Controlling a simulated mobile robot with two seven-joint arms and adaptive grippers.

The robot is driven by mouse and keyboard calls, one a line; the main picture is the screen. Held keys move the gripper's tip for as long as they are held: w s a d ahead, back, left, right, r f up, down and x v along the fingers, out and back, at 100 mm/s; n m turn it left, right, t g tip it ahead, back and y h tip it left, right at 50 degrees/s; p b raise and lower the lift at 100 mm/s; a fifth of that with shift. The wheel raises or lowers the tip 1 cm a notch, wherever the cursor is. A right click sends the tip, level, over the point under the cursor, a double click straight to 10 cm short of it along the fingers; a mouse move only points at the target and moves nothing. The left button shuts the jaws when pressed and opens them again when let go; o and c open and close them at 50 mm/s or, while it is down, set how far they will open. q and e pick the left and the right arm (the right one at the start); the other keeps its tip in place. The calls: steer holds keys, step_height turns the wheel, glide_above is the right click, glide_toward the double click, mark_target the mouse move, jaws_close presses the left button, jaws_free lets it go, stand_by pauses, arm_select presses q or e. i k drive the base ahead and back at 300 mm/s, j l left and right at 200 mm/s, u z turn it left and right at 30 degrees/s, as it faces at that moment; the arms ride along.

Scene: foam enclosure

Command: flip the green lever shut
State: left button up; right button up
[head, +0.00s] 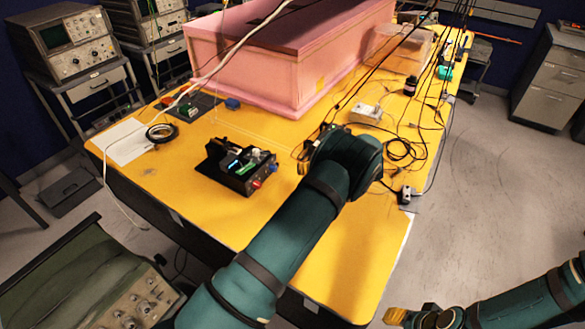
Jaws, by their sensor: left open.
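A black box (238,172) with small white, green, red and blue parts on it stands on the yellow table. A small green part (252,156) on its top may be the green lever; it is too small to tell its position. My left gripper (303,163) is just right of the box, apart from it, pointing down at the table. It is open, and my own wrist hides much of it. My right gripper (396,316) is low at the right, off the table, its jaws unclear.
The pink foam enclosure (245,75) stands behind on the yellow table (215,222). A tape roll (161,132) and white paper (122,142) lie left. Black cables (404,150) and a white box (366,114) lie right. The table front is clear.

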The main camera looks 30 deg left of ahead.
mark_target(250, 165)
steer(key=l, duration=0.75)
steer(key=i+l, duration=0.15)
steer(key=l, duration=1.35)
steer(key=i, duration=0.05)
